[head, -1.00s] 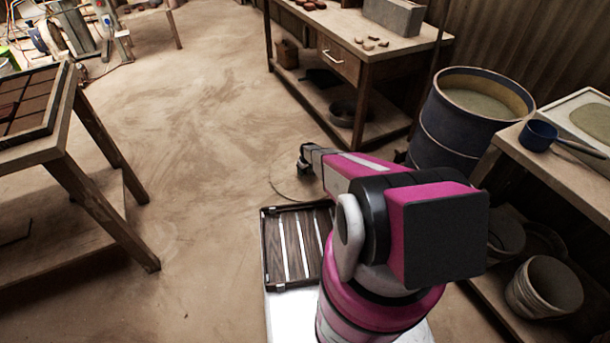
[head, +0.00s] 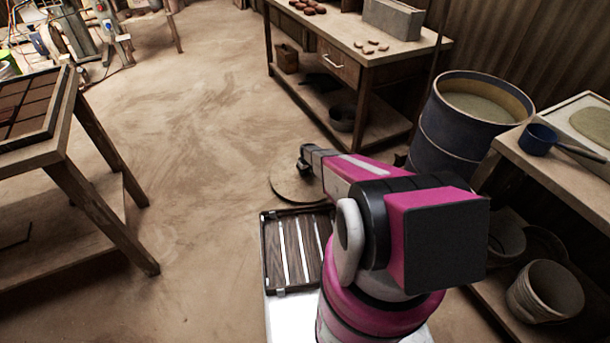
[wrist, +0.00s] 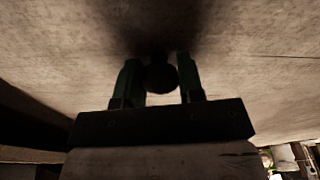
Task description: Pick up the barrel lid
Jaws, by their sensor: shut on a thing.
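The barrel lid (head: 288,188) is a round, tan wooden disc in front of my base in the head view, partly hidden by my arm. In the wrist view the lid (wrist: 70,55) fills most of the picture, and its dark round knob (wrist: 161,78) stands between the two fingers. My gripper (wrist: 161,84) is shut on that knob. In the head view my gripper (head: 304,167) is small and over the lid. The open blue barrel (head: 452,140) stands to the right, with pale material inside.
A slatted tray (head: 292,250) lies on my base, just below the lid in the picture. A workbench (head: 400,50) stands behind, a side table (head: 585,185) with a blue scoop (head: 537,138) at right, and a wooden table (head: 60,150) at left. The middle floor is clear.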

